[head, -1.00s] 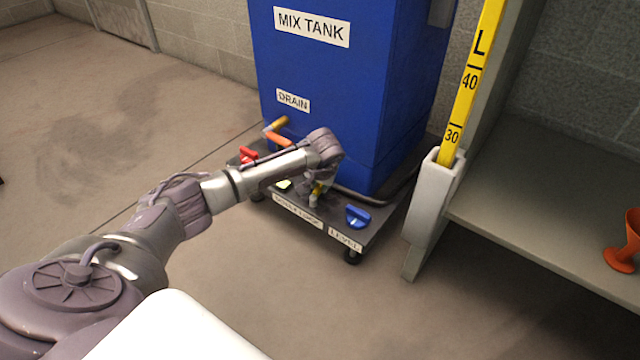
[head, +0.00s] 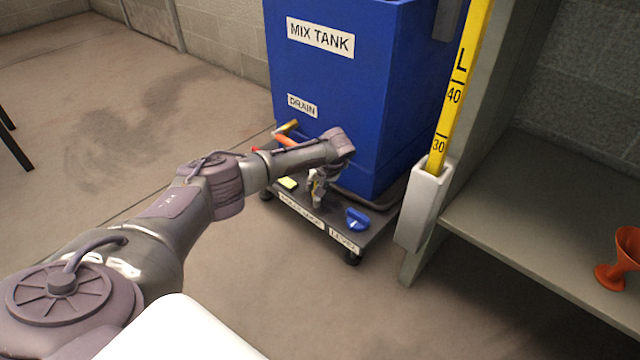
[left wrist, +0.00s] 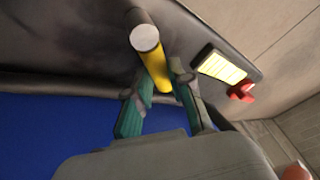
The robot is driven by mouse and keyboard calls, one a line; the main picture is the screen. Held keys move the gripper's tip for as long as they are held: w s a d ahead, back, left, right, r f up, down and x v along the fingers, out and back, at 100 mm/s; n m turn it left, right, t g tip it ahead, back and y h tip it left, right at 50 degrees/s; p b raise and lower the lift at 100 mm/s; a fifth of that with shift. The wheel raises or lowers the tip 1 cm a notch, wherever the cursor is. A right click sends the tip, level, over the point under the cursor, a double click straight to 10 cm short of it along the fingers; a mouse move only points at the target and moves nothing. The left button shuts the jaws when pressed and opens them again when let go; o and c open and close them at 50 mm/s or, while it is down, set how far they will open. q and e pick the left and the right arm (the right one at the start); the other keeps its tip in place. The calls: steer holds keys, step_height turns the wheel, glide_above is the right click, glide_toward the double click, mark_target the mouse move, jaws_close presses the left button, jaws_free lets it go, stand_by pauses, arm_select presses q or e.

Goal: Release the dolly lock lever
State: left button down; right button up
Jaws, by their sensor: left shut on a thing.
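The dolly (head: 375,228) is a low dark platform on casters under the blue mix tank. Its front edge has a label (head: 301,211) that seems to read DOLLY LOCK. The lock lever, a yellow bar with a pale grey round end, shows in the left wrist view (left wrist: 153,62). My left gripper (head: 317,192) reaches down over the dolly's front, behind that label. In the left wrist view its green-sided fingers (left wrist: 161,82) are shut on the lever, one on each side. The lever's base is hidden. My right gripper is not in view.
A blue knob (head: 357,219) sits right of the gripper near the LEVEL label. A yellow-green plate (head: 288,183) lies left of it. An orange handle (head: 286,142) is by the DRAIN label. A shelf unit (head: 520,215) with an orange funnel stands at right.

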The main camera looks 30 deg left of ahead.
arm_select(q)
steer(key=shift+s+a+n+g, duration=0.2)
steer(key=shift+a+n+g, duration=0.1)
steer(key=shift+n, duration=0.7)
steer(key=n, duration=0.1)
steer(key=n+g, duration=0.1)
steer(key=shift+s+a+n, duration=0.25)
steer(key=shift+s+n, duration=0.05)
steer(key=shift+s, duration=0.1)
steer(key=shift+s+a+n+g+b, duration=0.15)
steer(key=shift+n+g+b, duration=0.1)
steer(key=shift+n, duration=0.25)
steer(key=shift+s+n+g+b, duration=0.15)
steer(key=shift+n+g+b, duration=0.1)
steer(key=shift+n, duration=0.25)
steer(key=shift+s+a+n+g, duration=0.1)
steer(key=shift+s+n+g, duration=0.2)
steer(key=shift+n, duration=0.3)
steer(key=c, duration=1)
jaws_free()
steer(key=shift+c, duration=0.2)
steer(key=shift+r, duration=0.1)
